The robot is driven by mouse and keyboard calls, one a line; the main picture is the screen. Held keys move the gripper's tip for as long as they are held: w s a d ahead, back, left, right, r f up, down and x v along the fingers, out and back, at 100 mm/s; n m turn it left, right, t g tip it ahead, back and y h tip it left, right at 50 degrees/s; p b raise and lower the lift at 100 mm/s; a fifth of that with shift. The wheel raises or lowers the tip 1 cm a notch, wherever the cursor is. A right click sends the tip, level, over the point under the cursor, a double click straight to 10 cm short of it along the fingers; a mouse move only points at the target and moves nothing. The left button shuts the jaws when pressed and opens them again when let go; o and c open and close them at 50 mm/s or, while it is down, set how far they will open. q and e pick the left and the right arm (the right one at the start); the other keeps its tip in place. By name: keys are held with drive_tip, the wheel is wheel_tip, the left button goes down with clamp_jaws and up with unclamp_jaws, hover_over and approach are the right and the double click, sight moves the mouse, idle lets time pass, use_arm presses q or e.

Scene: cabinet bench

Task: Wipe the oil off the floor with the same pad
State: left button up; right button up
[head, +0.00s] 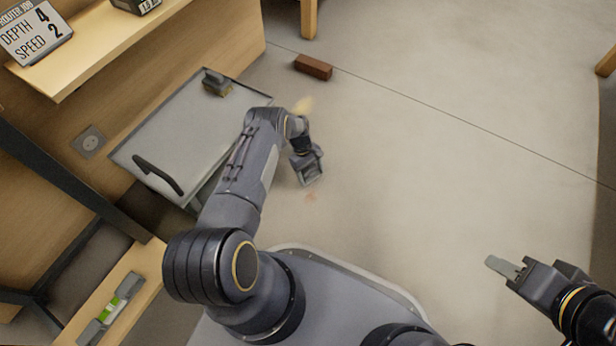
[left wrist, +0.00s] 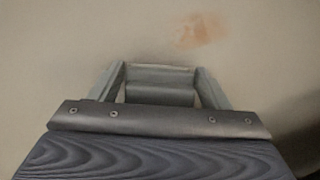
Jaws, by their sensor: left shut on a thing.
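My left gripper (head: 306,166) hangs over the floor to the right of the grey cabinet, pointing down. It is shut on a grey pad, which shows between the fingers in the left wrist view (left wrist: 160,86). A faint reddish-brown stain (head: 311,196) lies on the floor just below the gripper in the head view. The same stain shows ahead of the pad in the left wrist view (left wrist: 202,30). A pale yellow smear (head: 303,105) lies beyond the gripper, partly behind my arm. My right gripper (head: 510,268) is at the lower right, over bare floor; its opening is unclear.
The grey cabinet (head: 190,125) has a black handle (head: 158,175) and a small dark-grey object (head: 216,82) on top. A brown brick (head: 313,67) lies on the floor beyond. A level (head: 111,309) rests on a wooden ledge at lower left. The floor to the right is clear.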

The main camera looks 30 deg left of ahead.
use_arm(q)
drive_tip(key=shift+w+r, duration=0.1)
wheel_tip(320, 180, up, 7)
drive_tip(key=p, duration=0.4)
drive_tip(key=shift+f, duration=0.2)
drive_tip(key=shift+r+p, duration=0.95)
drive_tip(key=shift+r, duration=0.2)
drive_tip(key=shift+r, duration=0.1)
